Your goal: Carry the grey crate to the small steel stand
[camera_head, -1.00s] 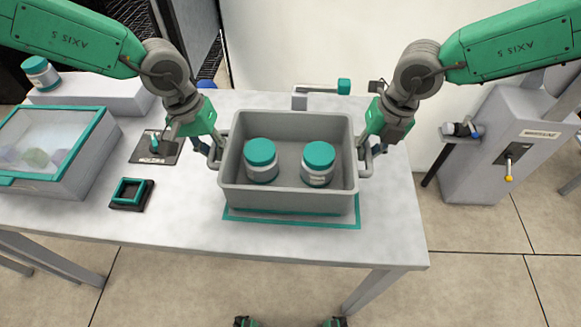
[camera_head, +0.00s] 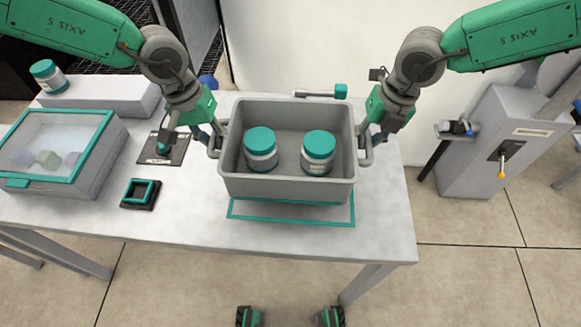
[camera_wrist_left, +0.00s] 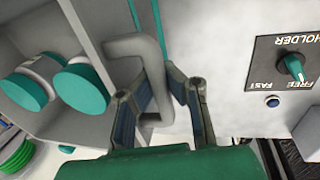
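The grey crate (camera_head: 287,188) is held just above the table, over a teal outline (camera_head: 290,222). Two white jars with teal lids, a left one (camera_head: 261,150) and a right one (camera_head: 318,153), stand upright inside. My left gripper (camera_head: 213,138) is shut on the crate's left handle; in the left wrist view its fingers (camera_wrist_left: 160,105) are either side of the grey handle bar (camera_wrist_left: 150,65). My right gripper (camera_head: 370,140) is at the right handle and appears shut on it, its fingertips partly hidden. I cannot clearly identify the small steel stand.
A clear-lidded case (camera_head: 55,150), a black pad with a teal frame (camera_head: 141,193) and a dial plate (camera_head: 163,148) occupy the table's left side. A grey pedestal (camera_head: 490,150) with a yellow-tipped lever stands right of the table. Floor shows between them.

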